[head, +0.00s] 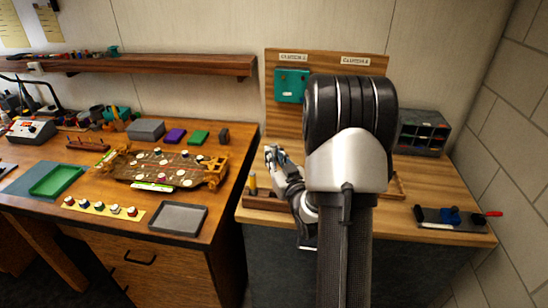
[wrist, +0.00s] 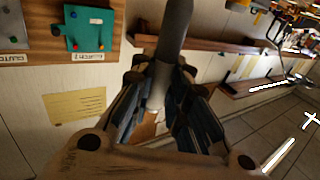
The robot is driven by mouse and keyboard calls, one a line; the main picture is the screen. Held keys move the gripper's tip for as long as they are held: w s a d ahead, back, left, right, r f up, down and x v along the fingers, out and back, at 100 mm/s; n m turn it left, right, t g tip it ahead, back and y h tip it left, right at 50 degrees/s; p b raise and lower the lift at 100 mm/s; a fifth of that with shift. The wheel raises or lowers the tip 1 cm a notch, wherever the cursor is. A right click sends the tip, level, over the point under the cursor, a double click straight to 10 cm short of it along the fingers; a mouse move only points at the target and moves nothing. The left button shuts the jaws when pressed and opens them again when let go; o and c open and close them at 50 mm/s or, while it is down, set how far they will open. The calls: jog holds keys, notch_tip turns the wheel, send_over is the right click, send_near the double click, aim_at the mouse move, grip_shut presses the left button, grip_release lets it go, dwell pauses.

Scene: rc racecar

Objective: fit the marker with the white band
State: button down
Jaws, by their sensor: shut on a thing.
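My gripper (head: 272,155) is above the front left of the right-hand bench, partly hidden by my arm in the head view. In the wrist view my gripper (wrist: 165,95) is shut on a dark grey cylinder (wrist: 173,35). A paler section (wrist: 157,88) of it shows between the jaws; I cannot tell if this is the white band. A teal plate (head: 292,86) hangs on the wooden back panel (head: 279,125) under a label. The teal plate also shows in the wrist view (wrist: 90,29), beside a grey plate (wrist: 12,26).
A wooden tray (head: 262,202) with a yellow-topped peg (head: 252,184) lies at the bench's front left. A vise with a red handle (head: 455,217) and a grey bin rack (head: 424,132) stand right. The left bench holds a car chassis (head: 165,170) and several capped pieces (head: 100,207).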

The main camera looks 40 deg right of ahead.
jog(key=shift+b, duration=0.3)
jog(key=shift+f+b, duration=0.3)
jog(key=shift+b, duration=0.05)
notch_tip(320, 180, down, 5)
jog(key=b, duration=0.5)
jog(key=shift+f, duration=0.1)
jog(key=shift+f, duration=1.1)
dwell(0.6)
jog(key=shift+f, duration=0.35)
jog(key=shift+f, duration=0.3)
jog(key=shift+f, duration=0.3)
jog(key=shift+f, duration=0.75)
